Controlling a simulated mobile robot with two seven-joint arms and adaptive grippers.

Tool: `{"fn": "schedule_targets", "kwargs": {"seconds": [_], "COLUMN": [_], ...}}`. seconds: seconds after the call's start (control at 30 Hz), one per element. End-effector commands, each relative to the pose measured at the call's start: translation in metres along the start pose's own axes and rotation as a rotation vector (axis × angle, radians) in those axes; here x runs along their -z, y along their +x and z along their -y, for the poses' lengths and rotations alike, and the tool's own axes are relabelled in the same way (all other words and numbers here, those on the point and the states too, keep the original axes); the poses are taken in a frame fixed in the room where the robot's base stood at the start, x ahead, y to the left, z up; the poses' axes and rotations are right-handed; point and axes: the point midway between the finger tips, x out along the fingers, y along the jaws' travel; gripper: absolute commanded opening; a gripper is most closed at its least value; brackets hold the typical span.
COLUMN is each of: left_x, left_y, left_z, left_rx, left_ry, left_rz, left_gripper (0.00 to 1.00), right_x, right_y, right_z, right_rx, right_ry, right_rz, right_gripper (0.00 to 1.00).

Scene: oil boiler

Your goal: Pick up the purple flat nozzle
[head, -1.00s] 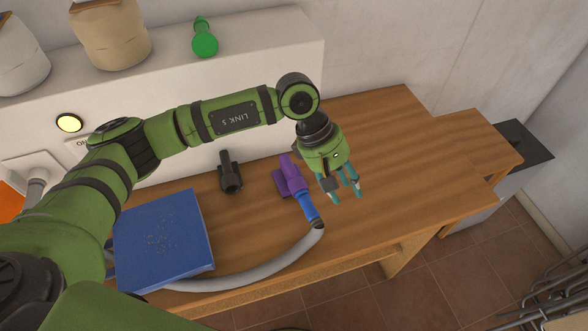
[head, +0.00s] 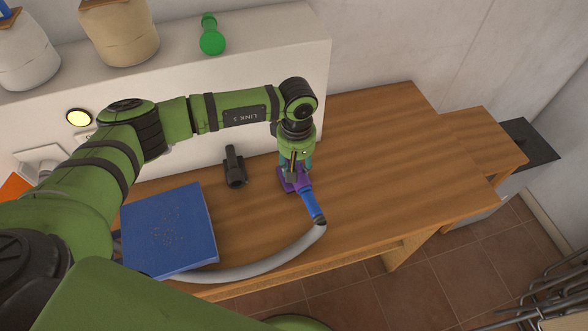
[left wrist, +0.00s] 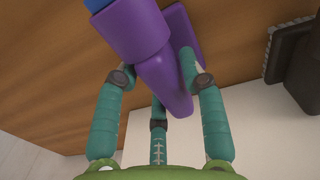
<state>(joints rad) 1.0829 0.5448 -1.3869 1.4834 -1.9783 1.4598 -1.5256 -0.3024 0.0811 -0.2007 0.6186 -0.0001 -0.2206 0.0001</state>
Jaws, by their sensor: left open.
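The purple flat nozzle (head: 302,184) lies on the wooden table, joined to the blue end (head: 312,205) of a grey hose. In the head view my left gripper (head: 295,178) is right over the nozzle and hides much of it. In the left wrist view the purple nozzle (left wrist: 150,60) lies among the teal fingers of my left gripper (left wrist: 160,100). The fingers are open around it, on both sides. Whether any finger touches it I cannot tell. My right gripper is not in view.
A black nozzle (head: 235,168) stands left of the purple one. A blue box (head: 168,230) lies further left, with the grey hose (head: 270,265) curving past its front. A white ledge (head: 180,70) rises behind. The table (head: 390,150) is clear to the right.

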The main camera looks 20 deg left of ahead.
Motion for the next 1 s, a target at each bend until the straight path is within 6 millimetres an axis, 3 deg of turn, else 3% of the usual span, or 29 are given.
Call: {"fn": "schedule_targets", "kwargs": {"seconds": [0.1,0.2,0.67,1.0], "left_x": [0.000,0.000,0.000,0.000], "left_y": [0.000,0.000,-0.003,-0.028], "left_z": [0.000,0.000,-0.001,-0.002], "left_rx": [-0.001,-0.001,-0.004,-0.006], "left_ry": [0.001,0.001,0.001,0.001], "left_rz": [0.000,0.001,0.001,-0.001], "left_gripper": [0.41,0.01,0.00,0.00], "right_x": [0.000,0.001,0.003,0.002], "right_y": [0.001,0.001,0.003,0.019], "right_z": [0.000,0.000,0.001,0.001], "right_rx": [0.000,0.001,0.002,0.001], "right_ry": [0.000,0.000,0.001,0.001], "right_rz": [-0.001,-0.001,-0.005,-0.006], "right_gripper": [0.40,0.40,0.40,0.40]}}
